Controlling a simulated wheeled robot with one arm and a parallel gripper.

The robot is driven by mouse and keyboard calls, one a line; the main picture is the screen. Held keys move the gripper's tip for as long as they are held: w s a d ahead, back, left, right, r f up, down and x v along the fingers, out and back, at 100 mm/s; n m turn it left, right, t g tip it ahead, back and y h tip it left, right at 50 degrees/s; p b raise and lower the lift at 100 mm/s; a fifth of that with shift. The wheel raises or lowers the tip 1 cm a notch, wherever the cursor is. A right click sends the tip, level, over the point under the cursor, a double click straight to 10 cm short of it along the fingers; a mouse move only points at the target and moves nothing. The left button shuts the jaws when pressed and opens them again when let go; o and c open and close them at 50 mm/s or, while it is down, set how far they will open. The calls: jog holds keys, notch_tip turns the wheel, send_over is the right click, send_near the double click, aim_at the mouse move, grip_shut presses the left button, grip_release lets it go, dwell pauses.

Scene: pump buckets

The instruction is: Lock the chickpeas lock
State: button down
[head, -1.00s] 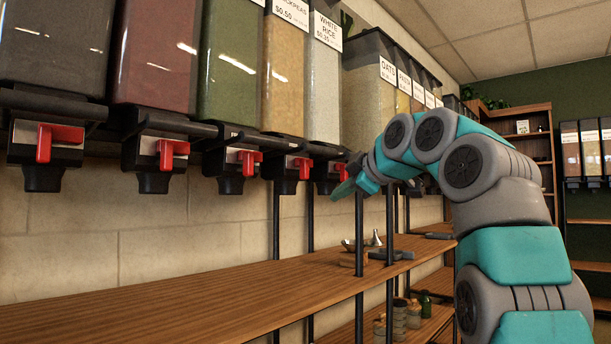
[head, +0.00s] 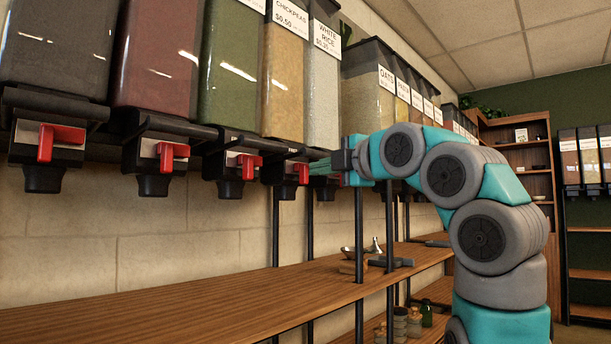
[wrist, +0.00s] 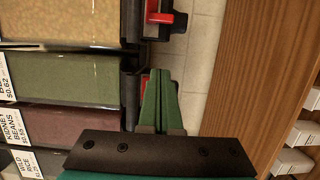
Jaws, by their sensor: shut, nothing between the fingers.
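The chickpeas bin (head: 283,85) is filled yellow and carries a CHICKPEAS label (head: 290,14). Below it is its black dispenser with a red lock handle (head: 302,174). In the head view my gripper (head: 316,167) points left, its green fingers just right of that handle; I cannot tell whether they touch. In the wrist view a red handle (wrist: 158,17) shows by the yellow bin at the top. There the shut, empty green fingers (wrist: 160,80) lie below it, partly covering another red handle (wrist: 145,87) by the green bin. The white rice handle is hidden behind my gripper.
Neighbouring red handles are on the green bin's dispenser (head: 247,166) and the red bin's dispenser (head: 168,155). A wooden shelf (head: 200,298) runs below, with a metal scoop and tools (head: 375,258) on it. Black vertical posts (head: 358,245) stand near my arm.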

jog(key=shift+w+a, duration=0.1)
jog(key=p, duration=0.2)
send_near(292, 176)
jog(key=a, duration=0.1)
jog(key=w+a, duration=0.1)
jog(key=a, duration=0.1)
jog(key=shift+w+a, duration=0.3)
jog(key=shift+a, duration=0.05)
jog(key=shift+w+d, duration=0.55)
jog(key=shift+w, duration=0.15)
jog(key=shift+w+p, duration=0.1)
jog(key=shift+p, duration=0.3)
